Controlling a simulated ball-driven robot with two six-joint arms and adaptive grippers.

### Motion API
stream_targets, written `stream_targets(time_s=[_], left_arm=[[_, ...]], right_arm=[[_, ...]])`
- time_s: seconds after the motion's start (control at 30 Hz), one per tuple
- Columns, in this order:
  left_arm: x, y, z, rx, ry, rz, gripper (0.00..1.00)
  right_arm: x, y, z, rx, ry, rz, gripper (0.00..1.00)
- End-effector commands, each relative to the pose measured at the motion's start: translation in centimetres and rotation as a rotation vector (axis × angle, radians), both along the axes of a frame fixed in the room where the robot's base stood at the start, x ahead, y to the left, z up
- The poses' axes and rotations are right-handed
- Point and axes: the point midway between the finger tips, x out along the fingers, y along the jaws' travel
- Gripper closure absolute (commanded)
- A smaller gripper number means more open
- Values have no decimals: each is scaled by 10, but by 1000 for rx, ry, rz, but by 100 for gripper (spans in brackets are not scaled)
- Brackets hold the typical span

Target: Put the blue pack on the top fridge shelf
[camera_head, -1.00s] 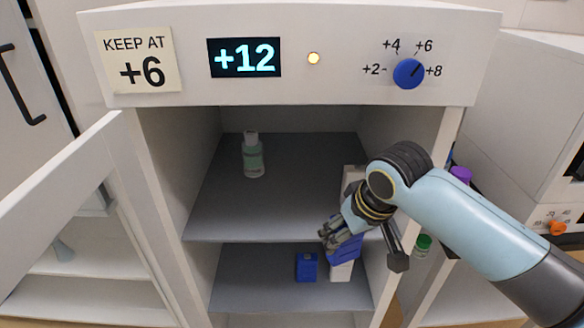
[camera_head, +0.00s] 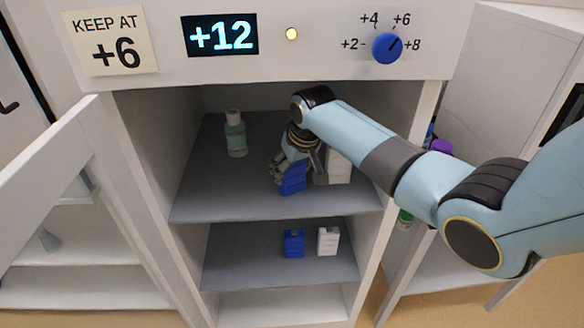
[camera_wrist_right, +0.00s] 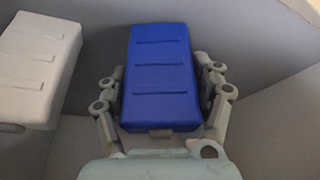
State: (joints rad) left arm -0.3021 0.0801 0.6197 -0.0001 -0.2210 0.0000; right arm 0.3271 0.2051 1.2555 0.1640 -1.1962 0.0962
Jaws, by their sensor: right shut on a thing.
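A blue pack (camera_head: 292,180) is in my right gripper (camera_head: 284,168), at the top fridge shelf (camera_head: 215,195), near its front edge. The right wrist view shows the blue pack (camera_wrist_right: 160,80) between the two fingers of the right gripper (camera_wrist_right: 162,105). I cannot tell whether its base touches the shelf. Another blue pack (camera_head: 293,243) stands on the shelf below, beside a white pack (camera_head: 328,241). My left gripper is not in view.
A white pack (camera_head: 339,168) stands on the top shelf right of my gripper; it also shows in the wrist view (camera_wrist_right: 38,65). The open door (camera_head: 45,150) is on the left. The display (camera_head: 220,35) reads +12.

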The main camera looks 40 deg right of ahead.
Motion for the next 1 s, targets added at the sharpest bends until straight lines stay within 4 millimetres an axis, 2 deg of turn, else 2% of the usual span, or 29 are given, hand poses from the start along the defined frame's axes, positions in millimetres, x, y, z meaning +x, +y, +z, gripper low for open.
stream_targets(time_s=[0.27, 0.3, 0.5, 0.77, 0.9, 0.97, 1.0], left_arm=[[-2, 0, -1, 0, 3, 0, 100], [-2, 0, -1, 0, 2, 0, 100], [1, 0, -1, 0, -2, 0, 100], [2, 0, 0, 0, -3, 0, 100], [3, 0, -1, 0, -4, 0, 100], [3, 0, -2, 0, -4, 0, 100], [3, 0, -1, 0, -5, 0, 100]], right_arm=[[0, 0, -1, 0, -2, 0, 74], [0, 0, -2, 0, -1, 0, 32], [0, 0, -2, 0, -1, 0, 7], [0, 0, -1, 0, -1, 0, 7], [-2, 0, 7, -1, -4, 0, 7], [-7, 0, 12, -2, -3, 1, 7], [-17, 1, 10, -2, 1, 1, 7]])
